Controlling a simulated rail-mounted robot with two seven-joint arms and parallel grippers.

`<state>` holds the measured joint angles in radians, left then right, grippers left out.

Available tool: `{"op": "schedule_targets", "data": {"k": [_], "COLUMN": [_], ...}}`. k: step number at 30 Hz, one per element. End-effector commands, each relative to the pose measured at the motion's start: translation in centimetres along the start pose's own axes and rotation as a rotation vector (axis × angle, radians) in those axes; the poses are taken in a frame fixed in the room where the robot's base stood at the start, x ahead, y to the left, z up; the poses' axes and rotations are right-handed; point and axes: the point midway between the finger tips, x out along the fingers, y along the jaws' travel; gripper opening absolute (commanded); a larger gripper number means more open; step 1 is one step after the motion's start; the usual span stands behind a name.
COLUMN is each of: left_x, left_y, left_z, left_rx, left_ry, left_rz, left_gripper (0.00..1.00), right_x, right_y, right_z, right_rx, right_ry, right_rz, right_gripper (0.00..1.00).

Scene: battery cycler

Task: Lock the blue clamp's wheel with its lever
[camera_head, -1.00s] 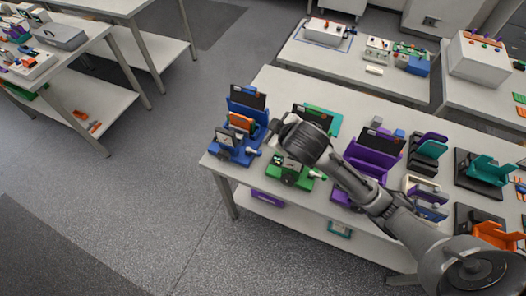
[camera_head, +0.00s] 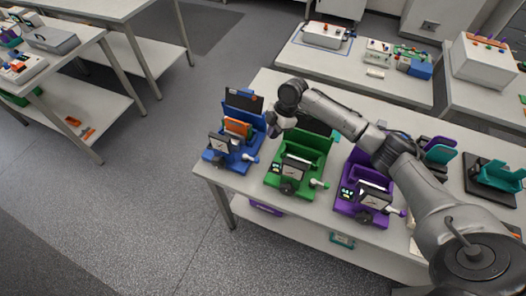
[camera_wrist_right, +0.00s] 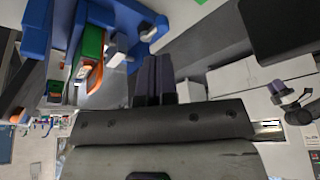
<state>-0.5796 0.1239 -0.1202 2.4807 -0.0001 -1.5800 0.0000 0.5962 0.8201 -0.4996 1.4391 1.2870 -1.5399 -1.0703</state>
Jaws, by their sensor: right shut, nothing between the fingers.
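The blue clamp (camera_head: 246,128) stands at the left end of the table and holds an orange piece (camera_head: 237,127). Its lever (camera_head: 251,158) has a pale handle sticking out at the front right. Its small dark wheel (camera_head: 217,160) is low at the front, under a gauge panel. My right gripper (camera_head: 272,130) is just right of the blue clamp, apart from the lever. In the right wrist view its dark fingers (camera_wrist_right: 155,80) are together and empty, with the blue clamp (camera_wrist_right: 110,15) at the upper left. My left gripper is not in view.
A green clamp (camera_head: 317,148) stands to the right of the blue one, close under my right arm. A purple clamp (camera_head: 378,187) stands farther right, then teal holders (camera_head: 498,175). The floor left of the table is clear.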

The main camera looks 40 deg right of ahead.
Motion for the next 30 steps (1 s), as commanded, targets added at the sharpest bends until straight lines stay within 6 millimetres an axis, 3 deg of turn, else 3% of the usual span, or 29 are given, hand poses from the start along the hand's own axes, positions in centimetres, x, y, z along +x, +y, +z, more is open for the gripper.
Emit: {"op": "schedule_targets", "data": {"k": [19,30], "left_x": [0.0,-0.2], "left_y": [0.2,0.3], "left_z": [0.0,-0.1], "left_rx": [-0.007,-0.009], "left_ry": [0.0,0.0], "left_rz": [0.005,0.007], "left_gripper": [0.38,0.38], "right_x": [0.3,5.4], "right_y": [0.0,0.0], "right_z": [0.0,-0.1], "right_rx": [-0.066,-0.065], "right_ry": [-0.001,-0.001], "right_rz": [0.001,-0.001], "right_gripper": [0.0,0.0]}}
